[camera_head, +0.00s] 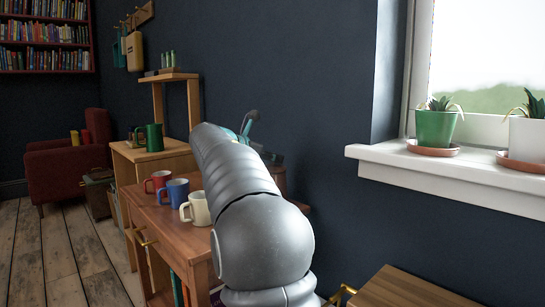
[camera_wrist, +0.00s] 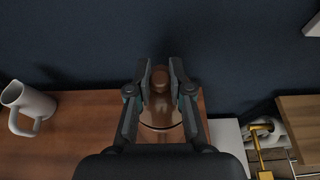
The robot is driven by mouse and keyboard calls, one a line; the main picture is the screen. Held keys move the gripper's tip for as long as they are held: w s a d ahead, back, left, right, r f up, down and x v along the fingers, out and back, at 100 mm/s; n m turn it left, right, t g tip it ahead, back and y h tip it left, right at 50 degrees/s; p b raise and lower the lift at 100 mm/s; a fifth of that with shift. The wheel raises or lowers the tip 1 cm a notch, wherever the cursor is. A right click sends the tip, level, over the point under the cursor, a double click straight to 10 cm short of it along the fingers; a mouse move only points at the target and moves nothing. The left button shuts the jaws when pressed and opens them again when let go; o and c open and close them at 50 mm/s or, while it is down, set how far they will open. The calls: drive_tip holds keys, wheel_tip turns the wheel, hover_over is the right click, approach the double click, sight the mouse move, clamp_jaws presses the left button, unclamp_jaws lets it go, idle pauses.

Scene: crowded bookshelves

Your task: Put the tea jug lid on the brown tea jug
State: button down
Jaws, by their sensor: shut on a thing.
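My gripper (camera_wrist: 160,72) is shut on the brown knob of the tea jug lid (camera_wrist: 160,80) in the wrist view. Brown rounded surfaces show below the knob between the fingers, with a pale curved line near the bottom. I cannot tell whether the lid touches the jug. In the head view, the brown tea jug (camera_head: 275,178) stands at the right end of the wooden table, mostly hidden behind my grey arm. The lid and fingertips cannot be made out there.
Red (camera_head: 158,182), blue (camera_head: 175,192) and cream (camera_head: 199,209) mugs stand on the wooden table (camera_head: 150,213), left of my arm. A green mug (camera_head: 150,137) stands on the cabinet behind. The dark wall is close behind the table. A windowsill (camera_head: 450,178) with potted plants juts out at right.

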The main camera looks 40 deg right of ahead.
drive_tip(key=c, duration=1.1)
unclamp_jaws()
drive_tip(key=shift+o, duration=0.2)
drive_tip(key=shift+r, duration=0.3)
drive_tip(key=w+p+v, duration=0.1)
drive_tip(key=v, duration=1.1)
drive_tip(key=shift+s+r+p, duration=0.2)
drive_tip(key=shift+s+p, duration=0.15)
drive_tip(key=shift+s, duration=0.1)
drive_tip(key=s+a+f+m+t+y, duration=0.4)
drive_tip(key=s+a+f+m+y, duration=1)
drive_tip(key=s+a+f+m, duration=0.5)
drive_tip(key=s+a+f, duration=0.6)
drive_tip(key=s+f, duration=0.3)
drive_tip(key=s, duration=0.1)
drive_tip(key=shift+s+a+f, duration=0.15)
drive_tip(key=shift+a+f, duration=0.05)
